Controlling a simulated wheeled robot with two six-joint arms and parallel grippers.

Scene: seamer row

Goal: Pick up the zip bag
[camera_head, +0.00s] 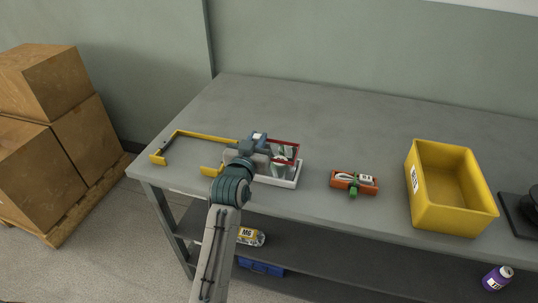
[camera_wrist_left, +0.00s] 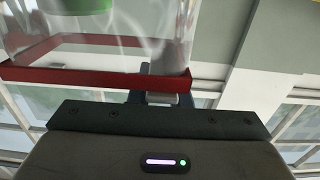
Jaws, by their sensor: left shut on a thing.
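The zip bag (camera_head: 286,151) is clear with a red edge and shows at the front left part of the table. In the left wrist view the clear bag (camera_wrist_left: 115,48) with its red strip fills the top left, with something green inside or behind it. My left gripper (camera_head: 262,154) is at the bag's left side and shut on it; its fingertips are mostly hidden. A white tray (camera_head: 291,184) shows just below the bag; whether the bag touches it I cannot tell. My right gripper is not in view.
A yellow frame (camera_head: 205,134) lies left of my gripper. An orange tray (camera_head: 340,186) with a cable and a yellow bin (camera_head: 455,216) stand to the right. A dark device (camera_head: 520,217) is at the right edge. The table's back is clear. Boxes (camera_head: 47,83) stand left.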

